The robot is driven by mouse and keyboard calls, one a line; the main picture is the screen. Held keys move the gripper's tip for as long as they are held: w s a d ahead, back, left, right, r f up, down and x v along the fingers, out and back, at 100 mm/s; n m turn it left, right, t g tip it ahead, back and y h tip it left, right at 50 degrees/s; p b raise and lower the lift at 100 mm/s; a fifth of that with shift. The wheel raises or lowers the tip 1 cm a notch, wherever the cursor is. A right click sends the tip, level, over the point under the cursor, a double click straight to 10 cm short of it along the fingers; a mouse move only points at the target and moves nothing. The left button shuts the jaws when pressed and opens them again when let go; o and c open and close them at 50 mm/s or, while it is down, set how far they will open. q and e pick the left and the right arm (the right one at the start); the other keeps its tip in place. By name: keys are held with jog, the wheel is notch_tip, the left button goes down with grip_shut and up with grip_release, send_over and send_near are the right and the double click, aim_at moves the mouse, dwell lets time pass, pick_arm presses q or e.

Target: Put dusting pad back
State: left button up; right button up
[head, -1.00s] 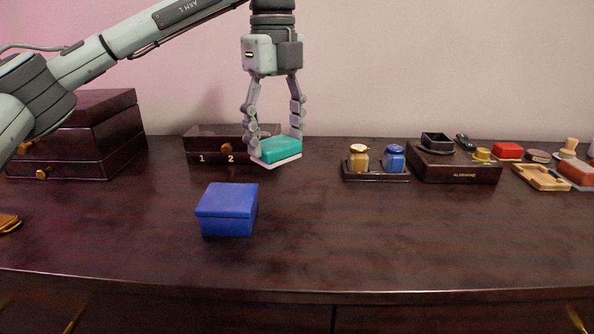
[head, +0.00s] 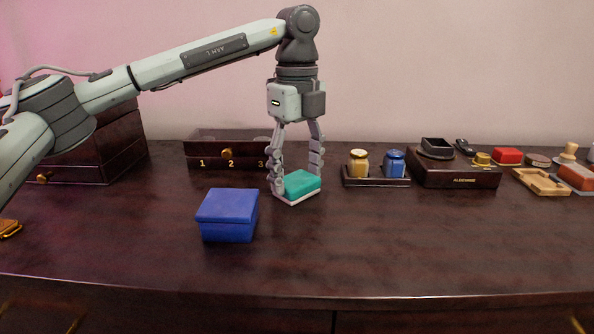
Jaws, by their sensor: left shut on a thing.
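The dusting pad (head: 303,184), teal on top with a white underside, is between the fingers of my left gripper (head: 295,182). The gripper points straight down and is shut on the pad's sides. The pad is low over the dresser top (head: 390,235), right of the blue lidded box (head: 228,216); I cannot tell whether it touches the surface. My right gripper is not in view.
A dark numbered box (head: 208,162) stands behind, with a larger drawer chest (head: 118,150) at left. A tray with two jars (head: 376,182) and a dark stand (head: 454,179) stand right. A wooden tray (head: 541,183) lies farther right. The front middle is clear.

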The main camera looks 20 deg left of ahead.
aim_at(297, 179)
pick_arm(q)
jog(key=o, duration=1.1)
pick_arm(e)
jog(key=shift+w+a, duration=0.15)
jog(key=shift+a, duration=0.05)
pick_arm(q)
jog(key=shift+r, duration=0.35)
jog(key=shift+r+p, duration=0.6)
jog(key=shift+r, duration=5.15)
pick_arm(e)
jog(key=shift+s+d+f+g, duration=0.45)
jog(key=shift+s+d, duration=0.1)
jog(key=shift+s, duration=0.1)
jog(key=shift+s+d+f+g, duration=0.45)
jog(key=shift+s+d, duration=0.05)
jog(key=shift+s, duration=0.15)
pick_arm(q)
jog(key=shift+f, duration=0.1)
